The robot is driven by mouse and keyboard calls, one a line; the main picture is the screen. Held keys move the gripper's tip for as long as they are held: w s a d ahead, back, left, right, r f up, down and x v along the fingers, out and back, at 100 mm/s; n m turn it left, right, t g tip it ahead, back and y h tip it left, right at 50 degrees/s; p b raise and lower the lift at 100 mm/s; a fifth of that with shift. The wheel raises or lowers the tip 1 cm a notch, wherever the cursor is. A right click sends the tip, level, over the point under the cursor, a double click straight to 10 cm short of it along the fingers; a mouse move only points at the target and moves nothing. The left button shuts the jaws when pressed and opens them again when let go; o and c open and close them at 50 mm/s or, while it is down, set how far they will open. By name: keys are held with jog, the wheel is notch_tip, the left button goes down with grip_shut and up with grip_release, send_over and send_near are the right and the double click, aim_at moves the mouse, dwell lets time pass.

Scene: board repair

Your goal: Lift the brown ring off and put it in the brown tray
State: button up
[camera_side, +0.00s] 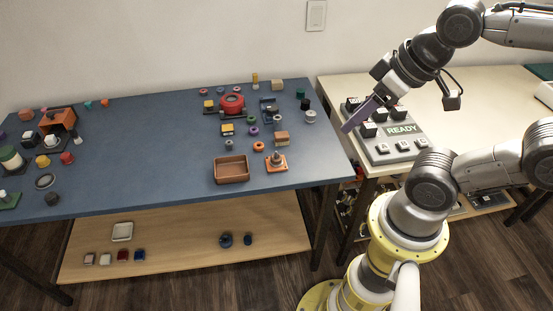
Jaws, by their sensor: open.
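The brown tray (231,179) is an open rectangular box near the front edge of the blue table. It looks empty. Just right of it stands a small orange base (276,168) with a short upright peg. A dark, brownish piece (276,160) sits around the peg; it is too small to tell for sure that it is the brown ring.
An orange ring (258,146) and a brown block (281,138) lie just behind the peg. A red round part (232,104) and several small parts stand farther back. A grey button panel reading READY (402,130) is on the right table.

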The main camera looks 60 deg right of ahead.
jog(key=shift+o, duration=1.3)
